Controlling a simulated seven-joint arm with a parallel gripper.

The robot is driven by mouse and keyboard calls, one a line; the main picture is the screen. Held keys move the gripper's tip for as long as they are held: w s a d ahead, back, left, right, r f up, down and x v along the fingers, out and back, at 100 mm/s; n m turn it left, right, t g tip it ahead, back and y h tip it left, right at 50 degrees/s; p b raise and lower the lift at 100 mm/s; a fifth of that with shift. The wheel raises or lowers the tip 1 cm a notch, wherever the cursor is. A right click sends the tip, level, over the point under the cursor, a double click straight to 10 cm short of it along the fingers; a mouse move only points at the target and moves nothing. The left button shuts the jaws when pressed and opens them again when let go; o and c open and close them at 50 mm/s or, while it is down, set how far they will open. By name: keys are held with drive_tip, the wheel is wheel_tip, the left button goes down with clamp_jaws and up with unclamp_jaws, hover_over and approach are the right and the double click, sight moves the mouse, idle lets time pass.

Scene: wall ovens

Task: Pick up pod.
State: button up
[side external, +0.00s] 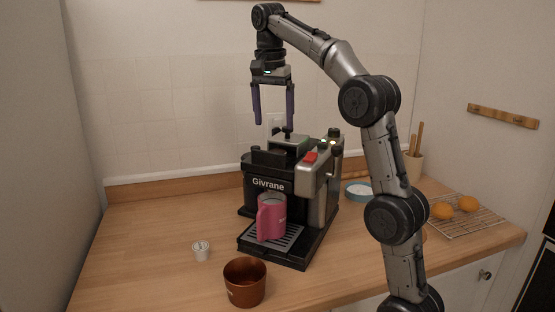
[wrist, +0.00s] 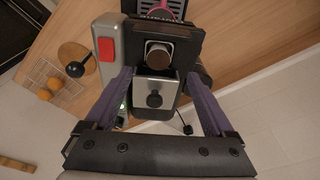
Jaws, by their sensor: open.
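The pod (side external: 201,251) is a small white cup-like capsule. It stands on the wooden counter to the left of the coffee machine in the side view. I cannot make it out in the wrist view. My gripper (side external: 273,122) is open and empty, with its two purple fingers pointing down above the top of the coffee machine. In the wrist view the fingers (wrist: 163,80) are spread wide on either side of the machine's top. My gripper is well above the pod and to its right.
The black coffee machine (side external: 315,190) holds a pink mug (side external: 271,216) on its drip tray. A brown cup (side external: 245,283) stands in front, near the pod. A rack (side external: 468,222) with oranges is at the right. The counter's left side is clear.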

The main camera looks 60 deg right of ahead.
drive_tip(key=shift+d+f, duration=0.65)
drive_tip(key=shift+f, duration=0.3)
drive_tip(key=shift+w+d+f, duration=0.1)
drive_tip(key=shift+d+f, duration=0.15)
drive_tip(key=shift+f, duration=1.45)
drive_tip(key=shift+d+f, duration=0.2)
drive_tip(key=shift+f, duration=1.45)
clamp_jaws()
drive_tip(key=shift+r, duration=0.1)
